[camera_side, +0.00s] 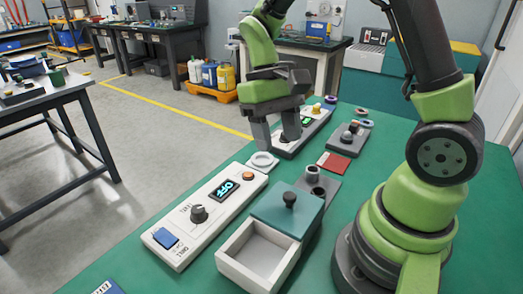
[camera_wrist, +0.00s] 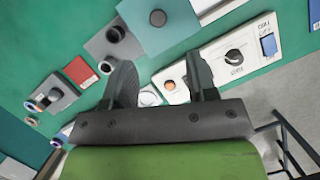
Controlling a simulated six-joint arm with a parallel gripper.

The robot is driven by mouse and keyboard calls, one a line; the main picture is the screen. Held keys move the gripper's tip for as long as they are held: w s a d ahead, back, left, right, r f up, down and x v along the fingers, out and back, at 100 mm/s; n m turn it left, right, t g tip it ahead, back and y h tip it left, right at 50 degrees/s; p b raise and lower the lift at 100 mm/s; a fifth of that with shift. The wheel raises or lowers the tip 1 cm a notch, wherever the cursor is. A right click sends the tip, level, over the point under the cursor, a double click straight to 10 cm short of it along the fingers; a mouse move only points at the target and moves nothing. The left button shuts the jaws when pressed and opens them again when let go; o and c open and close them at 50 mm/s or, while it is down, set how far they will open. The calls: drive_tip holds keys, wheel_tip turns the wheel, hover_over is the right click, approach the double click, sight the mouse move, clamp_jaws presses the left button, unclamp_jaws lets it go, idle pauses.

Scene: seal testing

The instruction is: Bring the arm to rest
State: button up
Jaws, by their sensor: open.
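My gripper (camera_side: 277,137) hangs above the green table (camera_side: 140,246), fingers pointing down and apart with nothing between them. In the side view it is over the gap between the white control box (camera_side: 221,192) and a second instrument (camera_side: 315,124) behind it. In the wrist view my gripper (camera_wrist: 165,78) shows both fingers spread, with a white ring (camera_wrist: 149,97) partly visible between them. The same white ring (camera_side: 263,161) lies at the far end of the control box in the side view.
A white open box (camera_side: 235,266) with a teal lid (camera_side: 285,214) and dark knob stands in front. A grey block (camera_side: 318,186) with cylinders, a red card (camera_side: 334,162) and a grey holder (camera_side: 350,136) with small rings lie near my base.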

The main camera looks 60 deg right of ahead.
drive_tip(key=s+a+r+t, duration=0.3)
drive_tip(key=s+r+t, duration=0.5)
drive_tip(key=r, duration=0.5)
drive_tip(key=t, duration=0.2)
drive_tip(key=shift+s+a+t, duration=0.25)
drive_tip(key=shift+s+t, duration=0.1)
drive_tip(key=shift+t, duration=0.05)
